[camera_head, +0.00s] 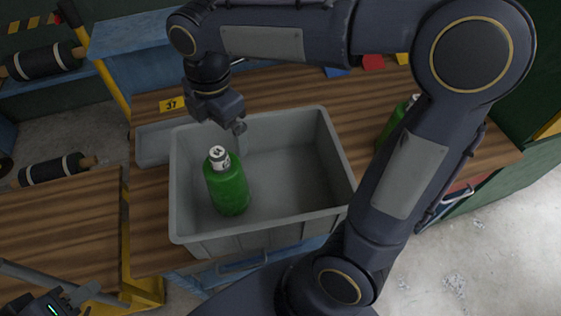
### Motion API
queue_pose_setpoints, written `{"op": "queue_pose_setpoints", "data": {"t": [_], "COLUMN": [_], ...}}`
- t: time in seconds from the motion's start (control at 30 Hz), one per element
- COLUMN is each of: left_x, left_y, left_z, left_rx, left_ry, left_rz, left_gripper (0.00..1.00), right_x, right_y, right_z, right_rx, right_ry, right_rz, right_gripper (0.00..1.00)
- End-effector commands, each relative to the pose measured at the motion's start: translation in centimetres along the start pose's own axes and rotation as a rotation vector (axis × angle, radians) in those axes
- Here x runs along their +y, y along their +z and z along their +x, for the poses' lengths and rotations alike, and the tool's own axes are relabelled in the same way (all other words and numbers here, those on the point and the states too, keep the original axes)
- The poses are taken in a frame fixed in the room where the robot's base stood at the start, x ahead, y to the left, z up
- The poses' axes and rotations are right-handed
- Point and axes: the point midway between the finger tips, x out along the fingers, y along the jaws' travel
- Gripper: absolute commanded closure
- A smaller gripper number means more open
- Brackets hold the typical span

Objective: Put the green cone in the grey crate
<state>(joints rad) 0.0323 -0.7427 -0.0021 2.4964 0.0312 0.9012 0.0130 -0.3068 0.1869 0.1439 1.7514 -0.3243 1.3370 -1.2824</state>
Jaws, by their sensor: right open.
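A green cone (228,188) with a white, black-marked top stands inside the grey crate (262,228), near its left side. My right gripper (232,122) hangs over the back left part of the crate, just behind and above the cone's top. It is open and holds nothing; it looks apart from the cone. My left gripper (68,298) is at the bottom left corner, partly cut off by the frame edge, and its jaws are unclear. A second green object (392,126) with a white top stands right of the crate, mostly hidden behind my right arm.
The crate stands on a brown wooden table (290,88) with a yellow "37" label (172,104). A shallow grey tray (152,146) lies left of it. Red and blue pieces lie at the back. Another wooden surface (60,215) is at left, with a gap between.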

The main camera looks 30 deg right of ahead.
Motion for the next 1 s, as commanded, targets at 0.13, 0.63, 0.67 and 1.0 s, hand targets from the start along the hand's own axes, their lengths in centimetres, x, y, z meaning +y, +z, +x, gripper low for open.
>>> {"op": "queue_pose_setpoints", "data": {"t": [0.13,0.63,0.67,1.0], "left_x": [0.0,0.0,0.0,0.0], "left_y": [0.0,0.0,0.0,0.0], "left_z": [0.0,0.0,0.0,0.0], "left_rx": [0.0,0.0,0.0,0.0], "left_ry": [0.0,0.0,0.0,0.0], "left_rz": [0.0,0.0,0.0,0.0], "left_gripper": [0.64,0.64,0.64,0.64], "right_x": [-4.5,-16.1,-16.3,-16.7], "right_y": [2.7,3.9,3.8,3.7], "right_z": [-0.5,3.2,3.3,3.7], "right_rx": [0.088,0.573,0.591,0.633], "right_ry": [0.079,0.193,0.191,0.186], "right_rz": [0.413,1.793,1.827,1.912], "right_gripper": [0.0,0.0,0.0,0.0]}}
